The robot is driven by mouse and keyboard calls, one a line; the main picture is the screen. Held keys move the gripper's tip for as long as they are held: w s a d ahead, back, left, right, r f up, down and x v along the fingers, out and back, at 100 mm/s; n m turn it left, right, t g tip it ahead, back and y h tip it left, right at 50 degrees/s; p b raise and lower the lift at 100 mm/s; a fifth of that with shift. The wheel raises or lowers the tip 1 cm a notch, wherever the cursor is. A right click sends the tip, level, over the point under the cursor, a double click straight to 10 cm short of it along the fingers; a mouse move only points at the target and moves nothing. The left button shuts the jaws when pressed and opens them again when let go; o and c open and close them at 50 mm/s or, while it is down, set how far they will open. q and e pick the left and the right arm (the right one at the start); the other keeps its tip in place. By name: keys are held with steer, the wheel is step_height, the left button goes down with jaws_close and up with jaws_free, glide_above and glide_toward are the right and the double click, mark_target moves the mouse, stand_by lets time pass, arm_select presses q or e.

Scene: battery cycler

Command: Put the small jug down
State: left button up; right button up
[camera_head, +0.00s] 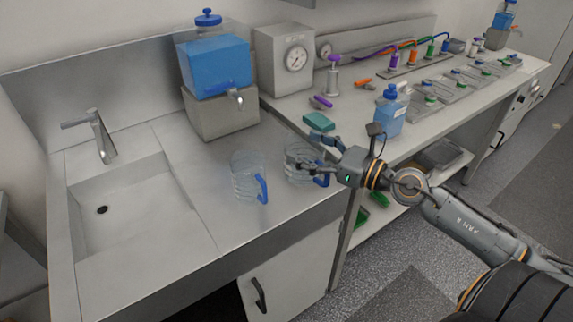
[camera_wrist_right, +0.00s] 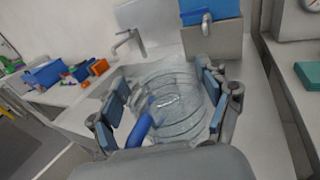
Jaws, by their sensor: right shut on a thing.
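A clear jug with a blue handle (camera_head: 321,180) is at the right end of the steel counter. My right gripper (camera_head: 308,160) is shut on it from the right, its fingers around the clear body. In the right wrist view the clear jug (camera_wrist_right: 180,108) is upright between the two fingers, with its blue handle on the left. I cannot tell whether its base touches the counter. A second clear jug with a blue handle (camera_head: 245,184) stands on the counter just to the left. My left gripper is not in view.
A sink (camera_head: 130,205) with a tap (camera_head: 100,135) is at the left. A blue tank (camera_head: 216,66) with a spigot stands on a grey block behind the jugs. A teal box (camera_head: 319,122) and a blue bottle (camera_head: 390,115) are on the bench at right. The counter before the jugs is bare.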

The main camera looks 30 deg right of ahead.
steer(key=w+d+f, duration=0.2)
steer(key=w+f, duration=0.1)
steer(key=f, duration=0.1)
steer(key=w+d+f, duration=0.2)
steer(key=w+f, duration=0.2)
steer(key=w+d+f, duration=0.2)
steer(key=w+f, duration=0.1)
steer(key=f, duration=0.1)
steer(key=shift+w, duration=0.25)
steer(key=shift+f+b, duration=0.15)
steer(key=shift+b, duration=0.15)
steer(key=shift+f, duration=0.15)
steer(key=o, duration=1.2)
